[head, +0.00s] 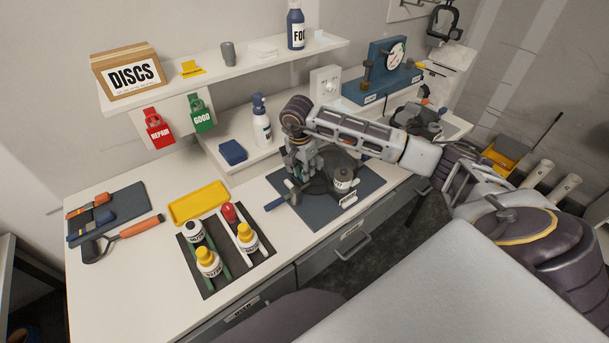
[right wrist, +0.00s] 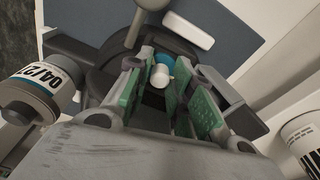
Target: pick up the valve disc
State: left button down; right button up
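The valve disc seems to be the small blue round piece with a white stem (right wrist: 161,68) in the right wrist view. It sits in or over a dark round fixture (right wrist: 100,85). My right gripper (right wrist: 160,85) has its green-padded fingers on either side of the white stem, with a gap showing between them; contact is unclear. In the head view my right gripper (head: 303,172) points down beside the dark fixture (head: 318,184) on the blue mat (head: 288,218). The disc is hidden there. My left gripper is not in view.
A labelled cylinder (head: 343,180) stands close to the gripper. A blue-handled tool (head: 276,204) lies at the mat's left. A black rack (head: 232,276) with several bottles and a yellow tray (head: 199,203) are farther left. A shelf (head: 222,76) runs above.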

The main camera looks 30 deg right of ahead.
jog(key=c, duration=0.4)
jog(key=shift+r, duration=0.2)
jog(key=shift+r+b, duration=0.9)
jog(key=shift+r, duration=3.95)
jog(key=shift+s+f, duration=0.1)
